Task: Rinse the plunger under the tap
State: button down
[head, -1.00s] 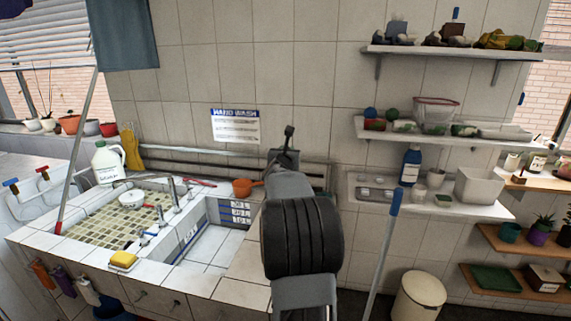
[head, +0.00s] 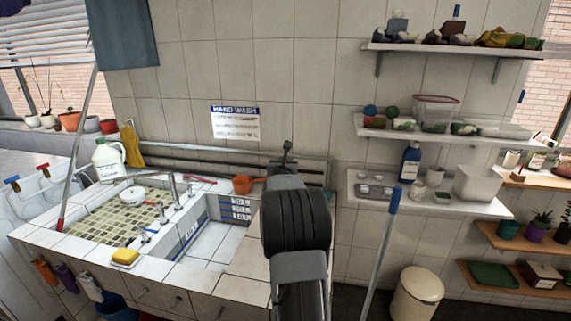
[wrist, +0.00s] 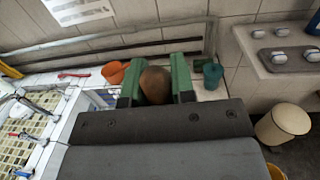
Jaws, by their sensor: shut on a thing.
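In the wrist view, the green fingers of my gripper (wrist: 156,88) are shut on a brown rounded thing (wrist: 154,85), which I take to be the plunger. Only its rounded top shows; the rest is hidden behind my gripper's body. It is over the right part of the counter, right of the sink. In the head view my arm hides the fingers and the plunger. A chrome tap (head: 174,190) stands between the tiled basin (head: 105,225) and the deeper white basin (head: 212,240). Another tap fitting (head: 143,234) is nearer the front.
An orange scoop (head: 243,185) and a teal cup (wrist: 212,75) are on the counter at the back. A white soap jug (head: 109,160) and a yellow sponge (head: 125,257) are at the left. A blue-handled pole (head: 394,201), shelves (head: 430,200) and a bin (head: 416,295) are to the right.

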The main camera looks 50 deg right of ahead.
jog(key=shift+f+b, duration=0.1)
jog(key=shift+b, duration=0.2)
jog(key=c, duration=1)
grip_release()
jog(key=shift+o, duration=0.2)
